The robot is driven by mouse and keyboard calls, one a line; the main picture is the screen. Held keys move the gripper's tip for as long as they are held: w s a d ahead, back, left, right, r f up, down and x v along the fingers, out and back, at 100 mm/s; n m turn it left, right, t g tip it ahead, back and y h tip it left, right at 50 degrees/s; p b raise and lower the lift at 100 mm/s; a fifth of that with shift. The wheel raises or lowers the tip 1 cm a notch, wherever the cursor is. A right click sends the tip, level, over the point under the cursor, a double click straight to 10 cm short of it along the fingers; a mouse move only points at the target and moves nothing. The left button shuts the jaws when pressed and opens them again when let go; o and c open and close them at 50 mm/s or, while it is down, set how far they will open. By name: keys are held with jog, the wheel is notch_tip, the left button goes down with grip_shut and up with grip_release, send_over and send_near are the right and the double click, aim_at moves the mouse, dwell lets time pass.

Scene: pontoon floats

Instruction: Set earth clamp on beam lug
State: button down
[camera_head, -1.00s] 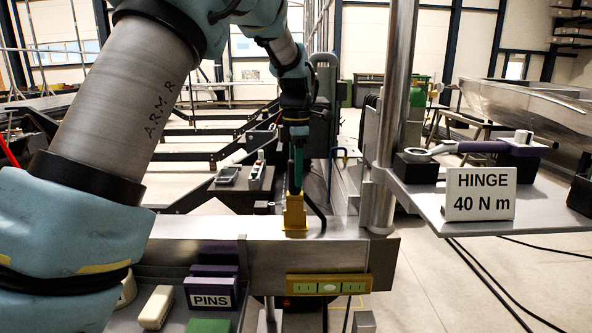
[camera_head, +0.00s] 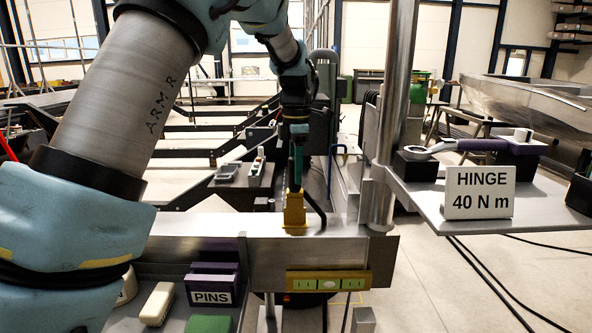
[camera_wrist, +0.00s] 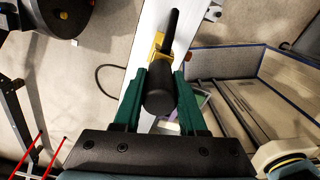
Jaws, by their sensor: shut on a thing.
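The earth clamp (camera_head: 295,213) has a yellow body and stands upright at the top of the pale metal beam (camera_head: 190,226), towards its right end. In the wrist view its yellow part (camera_wrist: 158,46) and round black handle (camera_wrist: 160,98) show above the beam (camera_wrist: 149,25). My gripper (camera_head: 296,178) is directly over the clamp, with its green fingers on both sides of the handle, shut on it. A black cable curves down at the clamp's right. The lug is not clear to see; the clamp and gripper may cover it. I cannot tell how the clamp is seated.
A steel post (camera_head: 396,120) rises just right of the clamp. A shelf at the right holds a HINGE 40 N m sign (camera_head: 479,192) and a purple-handled wrench (camera_head: 478,145). A purple PINS box (camera_head: 212,284) sits below the beam. A yellow-green level (camera_head: 328,284) is on its front face.

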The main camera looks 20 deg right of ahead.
jog(key=shift+f+b, duration=0.7)
jog(key=shift+f, duration=1)
jog(key=shift+c, duration=1.9)
grip_release()
